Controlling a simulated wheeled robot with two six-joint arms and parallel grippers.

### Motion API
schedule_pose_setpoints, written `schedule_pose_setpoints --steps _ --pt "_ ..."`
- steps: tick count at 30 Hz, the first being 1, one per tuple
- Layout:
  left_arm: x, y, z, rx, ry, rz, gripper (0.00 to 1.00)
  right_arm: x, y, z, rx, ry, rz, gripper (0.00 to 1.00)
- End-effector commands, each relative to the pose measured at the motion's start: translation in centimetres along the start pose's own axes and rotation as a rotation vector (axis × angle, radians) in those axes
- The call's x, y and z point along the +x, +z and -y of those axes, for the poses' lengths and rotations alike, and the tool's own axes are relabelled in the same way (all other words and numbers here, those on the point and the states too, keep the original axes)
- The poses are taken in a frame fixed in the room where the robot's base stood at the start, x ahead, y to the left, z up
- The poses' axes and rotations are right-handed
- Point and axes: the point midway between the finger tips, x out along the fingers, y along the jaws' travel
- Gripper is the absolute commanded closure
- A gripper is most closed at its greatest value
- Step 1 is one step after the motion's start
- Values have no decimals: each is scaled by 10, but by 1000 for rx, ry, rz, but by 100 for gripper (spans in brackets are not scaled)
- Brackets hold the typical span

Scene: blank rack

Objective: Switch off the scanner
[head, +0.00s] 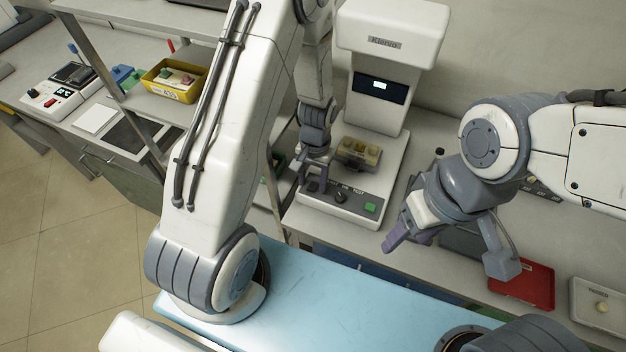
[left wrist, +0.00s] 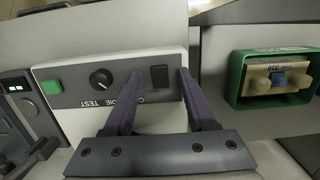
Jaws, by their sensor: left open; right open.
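The scanner (head: 390,30) is a tall white machine with a lit screen (head: 380,86) and a sloped grey control panel on its base. In the left wrist view the panel (left wrist: 75,100) carries a green button (left wrist: 52,87), a black knob (left wrist: 101,79) and a black rocker switch (left wrist: 159,77). My left gripper (head: 313,187) is open at the panel's left end; in the left wrist view its purple fingers (left wrist: 158,75) lie on either side of the rocker switch. I cannot tell whether they touch the panel. My right gripper (head: 447,256) is open and empty, right of the scanner.
A brownish block (head: 358,153) sits on the scanner's base. A red tray (head: 535,292) and a pale tray (head: 590,322) are at the right. A yellow bin (head: 160,88) and another device (head: 45,98) stand at the left. A green bin (left wrist: 238,78) is beside the scanner.

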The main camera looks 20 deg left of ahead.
Motion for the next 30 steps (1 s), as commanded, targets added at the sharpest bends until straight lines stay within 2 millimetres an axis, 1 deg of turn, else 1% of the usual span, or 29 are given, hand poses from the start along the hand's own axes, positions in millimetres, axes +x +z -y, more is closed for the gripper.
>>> schedule_pose_setpoints --steps 2,5,12,15,18,22,30 --pt "-5 -1 0 0 0 -2 43 1 0 0 0 0 0 39" --pt "-18 -2 0 0 0 -5 43 3 0 0 0 0 0 39" --pt "-67 -2 0 0 0 -7 43 9 0 -1 0 0 0 39" --pt "-83 -1 0 0 0 -6 43 11 1 -1 -1 0 0 39" --pt "-95 -1 0 0 0 -4 43 11 1 -1 -1 0 0 39" --pt "-103 0 0 0 0 -1 43 12 1 -1 -1 0 0 39" --pt "-104 0 0 0 0 0 43 12 1 -1 -1 0 0 39"
